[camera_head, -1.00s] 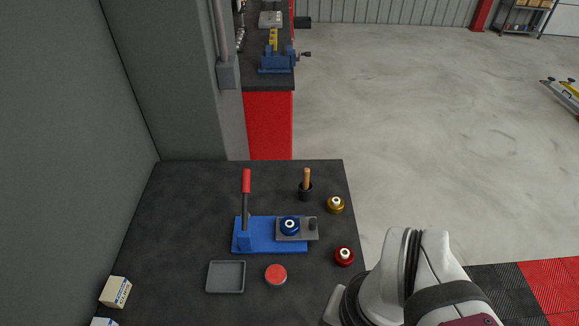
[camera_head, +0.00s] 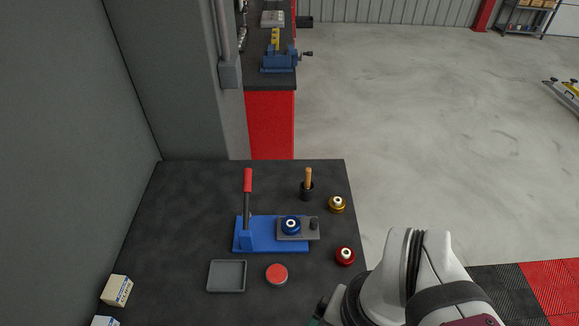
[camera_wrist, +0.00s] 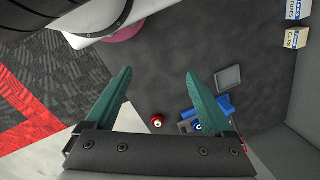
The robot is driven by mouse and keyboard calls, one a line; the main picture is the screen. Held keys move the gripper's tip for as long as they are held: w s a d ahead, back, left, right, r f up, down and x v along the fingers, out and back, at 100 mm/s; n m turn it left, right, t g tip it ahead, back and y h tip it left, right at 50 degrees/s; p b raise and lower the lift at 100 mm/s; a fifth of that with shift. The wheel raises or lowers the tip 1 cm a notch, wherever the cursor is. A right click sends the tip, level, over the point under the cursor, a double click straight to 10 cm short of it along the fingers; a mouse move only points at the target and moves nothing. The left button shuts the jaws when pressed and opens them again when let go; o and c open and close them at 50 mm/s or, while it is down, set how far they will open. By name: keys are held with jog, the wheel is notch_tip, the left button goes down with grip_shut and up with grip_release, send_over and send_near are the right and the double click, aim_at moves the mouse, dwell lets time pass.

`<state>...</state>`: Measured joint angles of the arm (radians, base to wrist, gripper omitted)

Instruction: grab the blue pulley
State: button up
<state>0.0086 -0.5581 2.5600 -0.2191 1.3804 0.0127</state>
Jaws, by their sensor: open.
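The blue pulley (camera_head: 291,225) sits on a grey plate (camera_head: 284,237) at the right end of a blue lever fixture (camera_head: 270,246) on the dark table. In the head view the gripper is mostly cut off at the bottom edge, to the right of and nearer than the pulley.
A red pulley (camera_head: 345,256) and a gold pulley (camera_head: 337,204) stand at the table's right side. A red-handled lever (camera_head: 248,182) rises from the fixture. A black cup with a wooden handle (camera_head: 307,190), a grey tray (camera_head: 227,275) and a red-topped tin (camera_head: 277,274) stand nearby.

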jog(key=w+a+f+n+t, duration=0.15)
jog(key=w+a+f, duration=0.25)
jog(key=w, duration=0.6)
jog(key=t+h, duration=0.4)
jog(key=t, duration=0.6)
send_near(292, 218)
jog(key=shift+a+f+n+g, duration=0.1)
jog(key=shift+f+n+g, duration=0.15)
jog(key=shift+f, duration=0.4)
jog(key=shift+w+f+n+t, duration=0.2)
jog(key=shift+n+t, duration=0.4)
jog(key=shift+t, duration=0.2)
jog(key=x, duration=0.7)
jog(key=shift+w+d, duration=0.15)
jog(key=shift+d, duration=0.05)
jog(key=shift+r, duration=0.1)
grip_shut()
